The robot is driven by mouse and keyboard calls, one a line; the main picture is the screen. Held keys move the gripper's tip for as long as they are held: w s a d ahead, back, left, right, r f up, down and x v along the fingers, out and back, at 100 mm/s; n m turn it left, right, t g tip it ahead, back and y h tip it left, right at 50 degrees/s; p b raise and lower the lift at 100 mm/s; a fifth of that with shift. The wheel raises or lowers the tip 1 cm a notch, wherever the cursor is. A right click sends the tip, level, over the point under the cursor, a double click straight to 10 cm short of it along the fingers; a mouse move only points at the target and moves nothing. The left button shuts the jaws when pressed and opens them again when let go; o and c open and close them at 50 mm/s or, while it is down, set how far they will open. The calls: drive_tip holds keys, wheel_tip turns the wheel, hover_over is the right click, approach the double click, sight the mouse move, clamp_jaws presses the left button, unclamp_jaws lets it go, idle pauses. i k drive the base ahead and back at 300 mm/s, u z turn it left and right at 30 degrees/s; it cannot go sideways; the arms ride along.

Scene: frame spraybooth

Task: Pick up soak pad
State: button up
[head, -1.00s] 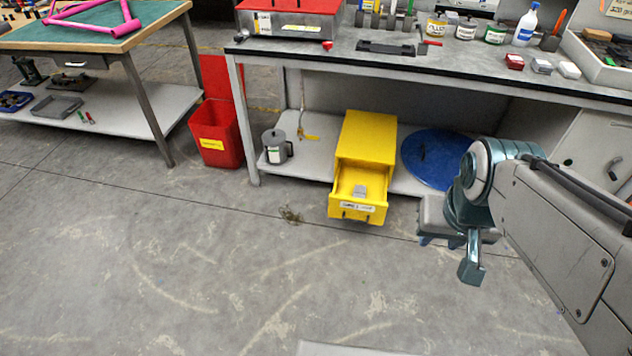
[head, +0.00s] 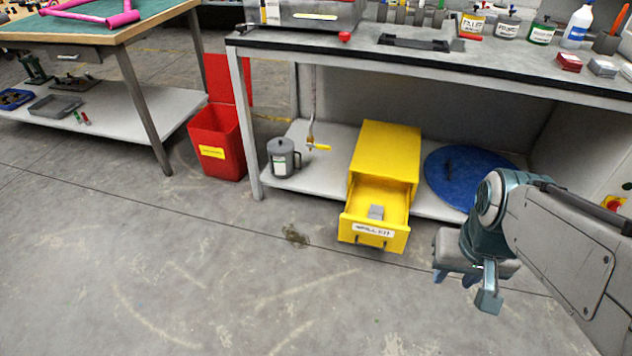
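A small grey block, which looks like the soak pad (head: 376,212), lies inside the open drawer of a yellow cabinet (head: 392,142). The drawer (head: 373,233) is pulled out toward me and its front label appears to read "SPILL KIT". My gripper (head: 486,300) hangs to the right of the drawer, pointing down, apart from the cabinet and the pad. Its fingers are small and seen from the side, so I cannot tell whether they are open or shut. I see nothing hanging from it.
The yellow cabinet stands on the low shelf of a workbench (head: 470,62), between a grey can (head: 283,158) and a blue round lid (head: 462,172). A red bin (head: 217,140) stands left of the bench. A dark stain (head: 295,236) marks the floor. The floor in front is clear.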

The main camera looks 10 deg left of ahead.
sight(375, 212)
drive_tip(key=k, duration=0.35)
drive_tip(key=u, duration=0.8)
drive_tip(key=i, duration=1.1)
drive_tip(key=z, duration=0.85)
drive_tip(key=i, duration=0.7)
drive_tip(key=z, duration=0.6)
